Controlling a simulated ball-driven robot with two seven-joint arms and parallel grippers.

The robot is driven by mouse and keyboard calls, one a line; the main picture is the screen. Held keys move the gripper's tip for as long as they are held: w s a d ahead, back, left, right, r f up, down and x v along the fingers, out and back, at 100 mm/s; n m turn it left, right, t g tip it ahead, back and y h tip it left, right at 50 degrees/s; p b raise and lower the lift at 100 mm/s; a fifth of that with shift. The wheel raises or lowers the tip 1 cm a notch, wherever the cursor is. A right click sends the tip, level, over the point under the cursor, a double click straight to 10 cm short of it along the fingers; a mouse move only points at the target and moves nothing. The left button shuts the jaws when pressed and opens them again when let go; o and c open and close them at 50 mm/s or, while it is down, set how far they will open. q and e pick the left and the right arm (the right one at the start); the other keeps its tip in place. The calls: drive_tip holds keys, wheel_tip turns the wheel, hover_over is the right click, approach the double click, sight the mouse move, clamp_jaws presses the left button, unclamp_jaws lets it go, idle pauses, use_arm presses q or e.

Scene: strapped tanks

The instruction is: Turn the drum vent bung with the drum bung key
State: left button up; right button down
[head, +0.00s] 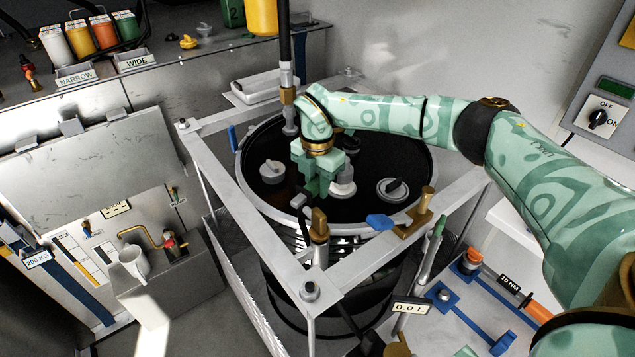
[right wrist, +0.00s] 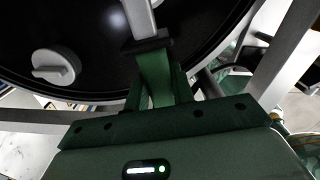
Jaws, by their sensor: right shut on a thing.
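The drum (head: 375,163) stands inside a grey metal frame, its dark round top facing up. Grey fittings sit on that top: one at the left (head: 272,171), one at the right (head: 393,189) and one beside my gripper (head: 343,187). I cannot tell which is the vent bung. My right gripper (head: 319,187) points down over the middle of the drum top. In the right wrist view its fingers (right wrist: 155,55) are shut on a light grey bar (right wrist: 139,18), apparently the bung key. The bar's far end is out of view. My left gripper is not in view.
The frame's rails (head: 262,215) surround the drum. A black hose (head: 286,45) with a brass fitting comes down at the drum's back edge. A brass clamp with a blue handle (head: 381,222) sits at the front right. A bench with coloured canisters (head: 80,42) stands back left.

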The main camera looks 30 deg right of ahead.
idle(0.4)
drive_tip(key=shift+p, duration=0.35)
idle(0.4)
drive_tip(key=shift+p, duration=0.35)
drive_tip(key=shift+f+b, duration=0.55)
drive_tip(key=shift+f, duration=0.8)
